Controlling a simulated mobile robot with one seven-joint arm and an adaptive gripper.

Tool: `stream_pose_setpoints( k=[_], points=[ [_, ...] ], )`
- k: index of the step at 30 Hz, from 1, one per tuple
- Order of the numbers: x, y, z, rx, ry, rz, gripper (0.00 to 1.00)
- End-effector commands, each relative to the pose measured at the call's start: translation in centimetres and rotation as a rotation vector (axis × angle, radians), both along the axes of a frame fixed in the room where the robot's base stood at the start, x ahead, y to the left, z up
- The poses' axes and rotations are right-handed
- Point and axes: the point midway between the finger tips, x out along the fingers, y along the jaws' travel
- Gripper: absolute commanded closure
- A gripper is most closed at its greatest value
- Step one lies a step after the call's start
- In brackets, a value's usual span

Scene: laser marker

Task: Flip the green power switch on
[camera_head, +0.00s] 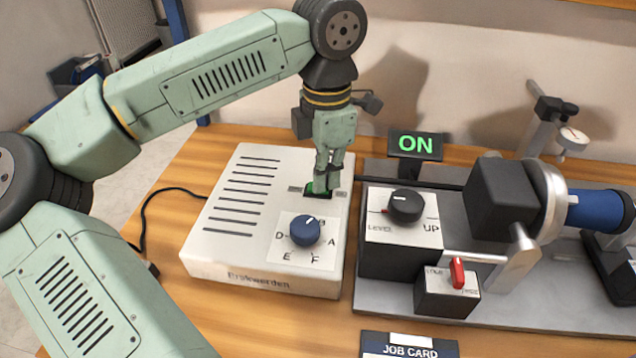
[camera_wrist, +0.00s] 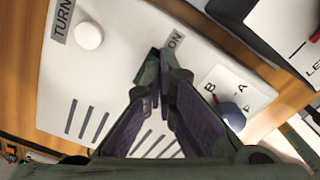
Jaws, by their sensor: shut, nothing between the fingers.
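The green power switch (camera_head: 310,188) sits in a dark slot on top of the white control box (camera_head: 225,250). Only a small part of its green shows, beside my fingertips. My gripper (camera_head: 327,178) is shut and empty, pointing down at the switch; I cannot tell whether it touches it. In the wrist view my shut fingertips (camera_wrist: 162,58) are beside a small ON label (camera_wrist: 175,40) and hide the switch. A sign (camera_head: 415,145) behind the box shows ON in lit green letters.
A blue lettered knob (camera_head: 305,229) is on the box, in front of the switch. Right of the box stand a black level knob (camera_head: 406,205), a red lever (camera_head: 457,273) and a blue cylinder (camera_head: 598,211). A job card (camera_head: 410,347) lies in front.

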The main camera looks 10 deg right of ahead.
Motion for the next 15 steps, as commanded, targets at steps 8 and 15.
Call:
stream_pose_setpoints(
  k=[8,15],
  points=[
    [0.0,0.0,2.4,0.000,-0.001,0.000,1.00],
    [0.0,0.0,4.4,-0.001,-0.001,0.000,1.00]
  ],
)
